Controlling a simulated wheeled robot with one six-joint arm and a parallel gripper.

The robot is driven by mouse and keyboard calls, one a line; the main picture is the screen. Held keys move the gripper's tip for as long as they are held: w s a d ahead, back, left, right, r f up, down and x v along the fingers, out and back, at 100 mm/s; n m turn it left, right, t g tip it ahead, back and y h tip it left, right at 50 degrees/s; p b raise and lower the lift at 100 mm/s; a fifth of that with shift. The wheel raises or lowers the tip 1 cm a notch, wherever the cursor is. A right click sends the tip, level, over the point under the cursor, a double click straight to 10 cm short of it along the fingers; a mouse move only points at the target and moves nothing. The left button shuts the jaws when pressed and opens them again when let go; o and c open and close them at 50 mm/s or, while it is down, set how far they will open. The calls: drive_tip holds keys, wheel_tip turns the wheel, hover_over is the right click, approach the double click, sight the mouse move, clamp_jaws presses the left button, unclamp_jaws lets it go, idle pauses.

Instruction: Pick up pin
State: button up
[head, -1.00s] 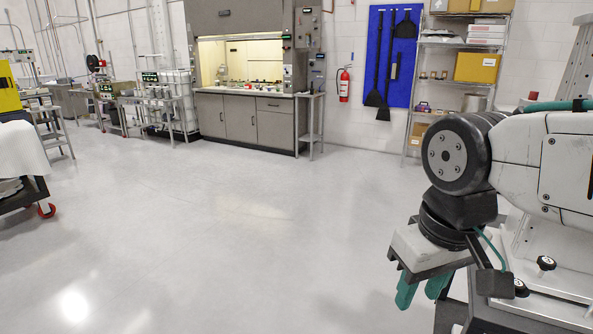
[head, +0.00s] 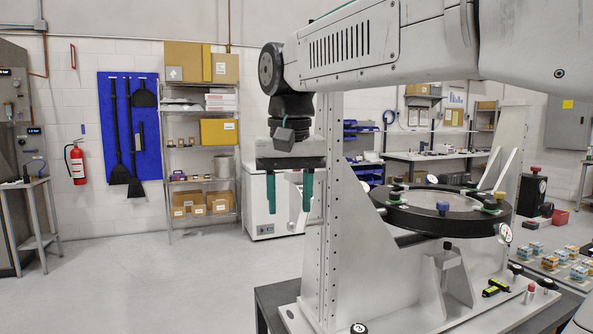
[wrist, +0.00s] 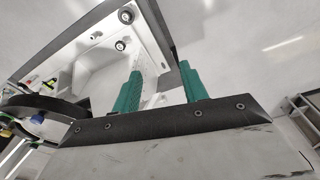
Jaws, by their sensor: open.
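The mirror fixture (head: 425,215) stands on the right in the head view, a dark ring on a pale metal stand. A small red-topped cylinder (head: 530,294) stands upright on its base plate; I cannot tell whether it is the pin. A yellow-green piece (head: 495,287) lies beside it. My gripper (head: 289,205) hangs left of the fixture's upright plate, pointing down. Its green fingers are apart with nothing between them. In the wrist view my open gripper (wrist: 160,72) shows above the floor, with the fixture's base at upper left.
A dark table (head: 275,300) carries the fixture. Several small orange-and-blue boxes (head: 570,262) stand at the right. A shelf rack (head: 200,170) and a fire extinguisher (head: 75,165) are against the back wall. The floor (head: 150,285) on the left is clear.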

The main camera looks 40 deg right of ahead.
drive_tip(key=w+d+r+m, duration=0.6)
drive_tip(key=w+d+r, duration=0.5)
drive_tip(key=w+r, duration=0.1)
drive_tip(key=shift+h, duration=0.4)
drive_tip(key=f, duration=0.7)
drive_tip(key=shift+w+d+f, duration=0.1)
drive_tip(key=shift+w+d, duration=0.1)
drive_tip(key=shift+w, duration=0.15)
drive_tip(key=shift+c, duration=0.2)
clamp_jaws()
